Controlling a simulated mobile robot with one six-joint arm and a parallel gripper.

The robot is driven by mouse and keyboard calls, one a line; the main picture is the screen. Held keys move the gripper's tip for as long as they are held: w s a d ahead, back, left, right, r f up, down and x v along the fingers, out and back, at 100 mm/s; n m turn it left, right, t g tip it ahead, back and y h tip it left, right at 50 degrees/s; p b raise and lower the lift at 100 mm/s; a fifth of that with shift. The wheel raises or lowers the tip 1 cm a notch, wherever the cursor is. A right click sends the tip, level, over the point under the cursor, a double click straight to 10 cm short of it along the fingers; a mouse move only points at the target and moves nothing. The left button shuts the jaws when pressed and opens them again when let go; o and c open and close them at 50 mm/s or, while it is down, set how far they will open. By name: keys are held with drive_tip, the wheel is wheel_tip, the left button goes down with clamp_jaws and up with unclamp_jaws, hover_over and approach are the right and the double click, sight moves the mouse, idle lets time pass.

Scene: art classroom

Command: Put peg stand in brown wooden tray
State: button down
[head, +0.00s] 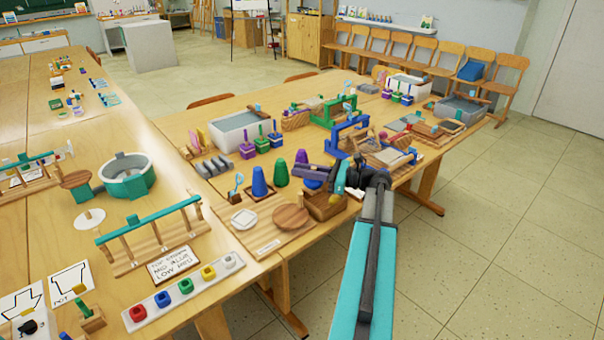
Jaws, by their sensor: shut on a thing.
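My gripper (335,180) is at the end of my dark and teal arm, over the right side of the near table. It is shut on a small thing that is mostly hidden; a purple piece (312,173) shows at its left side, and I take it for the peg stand. A brown wooden box-like thing (325,207), perhaps the brown wooden tray, is just below the gripper in the picture. Its inside is hard to make out. Whether the held thing touches it, I cannot tell.
Blue (259,182), green (281,173) and purple cones stand left of my gripper. A round wooden disc (290,216) and a white plate (244,219) lie on a board in front. A blue frame (350,135) stands behind. Open floor (500,240) is at right.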

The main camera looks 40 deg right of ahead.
drive_tip(key=shift+r, duration=0.95)
drive_tip(key=shift+f, duration=0.1)
drive_tip(key=shift+f+b, duration=0.95)
drive_tip(key=shift+b, duration=0.2)
drive_tip(key=shift+b, duration=1.1)
idle(1.5)
drive_tip(key=shift+f+b, duration=0.9)
drive_tip(key=shift+b, duration=0.15)
idle(0.5)
drive_tip(key=shift+b, duration=0.5)
idle(1.1)
